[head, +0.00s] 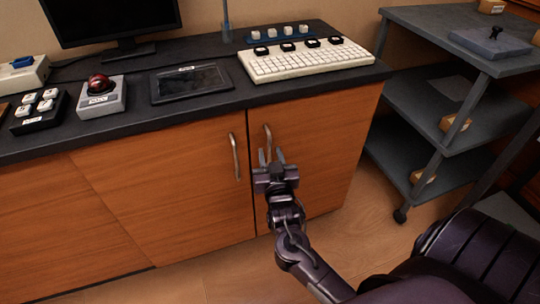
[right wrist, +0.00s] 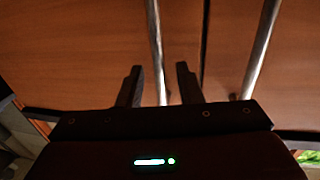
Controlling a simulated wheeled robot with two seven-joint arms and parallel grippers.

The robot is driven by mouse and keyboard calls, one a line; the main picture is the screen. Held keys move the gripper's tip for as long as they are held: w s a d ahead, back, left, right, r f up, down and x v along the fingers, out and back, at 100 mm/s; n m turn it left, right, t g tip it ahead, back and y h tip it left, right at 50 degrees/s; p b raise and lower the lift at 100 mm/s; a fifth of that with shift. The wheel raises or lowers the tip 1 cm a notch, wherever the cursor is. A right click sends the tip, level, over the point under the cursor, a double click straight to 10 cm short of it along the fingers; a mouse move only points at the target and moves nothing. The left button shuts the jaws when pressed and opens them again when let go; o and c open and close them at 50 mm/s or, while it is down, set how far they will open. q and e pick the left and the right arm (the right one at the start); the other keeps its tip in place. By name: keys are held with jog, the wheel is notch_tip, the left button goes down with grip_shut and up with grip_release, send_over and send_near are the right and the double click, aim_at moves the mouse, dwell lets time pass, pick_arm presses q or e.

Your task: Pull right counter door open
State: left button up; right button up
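The right counter door (head: 318,140) is wooden and closed, flush with the counter front. Its curved metal handle (head: 267,135) stands upright near the door's left edge. My right gripper (head: 271,157) is in front of the handle's lower part, fingers apart. In the right wrist view, a metal handle (right wrist: 157,45) runs between the two open fingers (right wrist: 158,82), and I see no finger closed on it. The gripper hides the handle's lower end in the head view. My left gripper is not in view.
The left door (head: 165,180) has its own handle (head: 235,157) close to the right one; a second handle also shows in the right wrist view (right wrist: 262,50). A keyboard (head: 305,62) and other devices sit on the countertop (head: 140,108). A grey shelf cart (head: 425,110) stands at the right.

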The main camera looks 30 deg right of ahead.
jog(key=shift+w+d, duration=0.2)
jog(key=shift+w, duration=0.1)
grip_shut()
